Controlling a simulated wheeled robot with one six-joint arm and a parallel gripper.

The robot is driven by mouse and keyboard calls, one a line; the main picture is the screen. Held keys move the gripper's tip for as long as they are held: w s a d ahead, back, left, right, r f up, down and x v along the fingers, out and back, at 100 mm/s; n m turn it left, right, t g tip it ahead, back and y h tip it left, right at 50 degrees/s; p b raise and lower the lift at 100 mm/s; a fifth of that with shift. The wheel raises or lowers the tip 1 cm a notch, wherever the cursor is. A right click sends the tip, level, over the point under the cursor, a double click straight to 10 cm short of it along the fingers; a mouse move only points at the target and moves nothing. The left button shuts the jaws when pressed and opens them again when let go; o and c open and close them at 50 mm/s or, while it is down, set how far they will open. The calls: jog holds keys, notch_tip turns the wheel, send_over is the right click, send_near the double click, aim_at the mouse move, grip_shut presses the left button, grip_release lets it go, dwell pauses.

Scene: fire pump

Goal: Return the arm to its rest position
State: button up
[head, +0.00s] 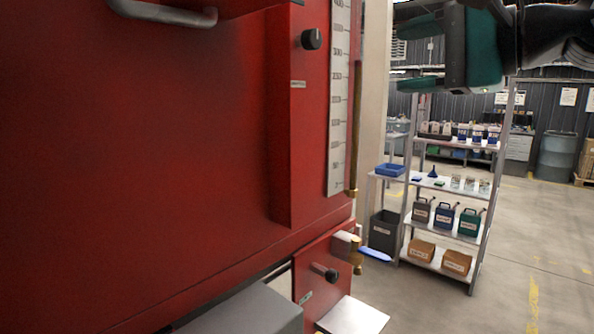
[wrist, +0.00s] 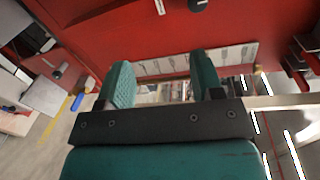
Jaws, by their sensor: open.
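My gripper (head: 420,48) is at the upper right of the head view, raised in front of the shelf area and pointing left. In the wrist view its two teal fingers (wrist: 164,82) stand apart, with nothing between them. The red pump cabinet (head: 150,170) fills the left of the head view. In the wrist view the cabinet (wrist: 130,35) lies beyond the fingertips, and the white scale strip shows behind them. I cannot tell the exact gap between gripper and cabinet. Part of the arm is cut off by the head view's edge.
The cabinet carries a black knob (head: 311,39), a scale strip (head: 338,110), a grey handle (head: 165,12) and a low blue-handled valve (head: 376,254). A metal shelf (head: 432,183) with jugs and boxes stands behind. Floor (head: 525,240) at the right is clear.

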jog(key=s+a+f+n+g+h, duration=0.2)
jog(key=s+f+n+g, duration=0.15)
jog(key=f, duration=0.55)
jog(key=s+a+f+n+g+h, duration=0.25)
jog(key=f+n, duration=0.25)
jog(key=f, duration=0.4)
jog(key=s+d+f+n+g+h, duration=0.2)
jog(key=s+f+n+g, duration=0.3)
jog(key=s+f+n, duration=0.4)
jog(key=s+f+h, duration=0.1)
jog(key=s+f, duration=0.2)
jog(key=shift+s+d+g, duration=0.2)
jog(key=shift+s+g, duration=0.05)
jog(key=shift+g, duration=0.05)
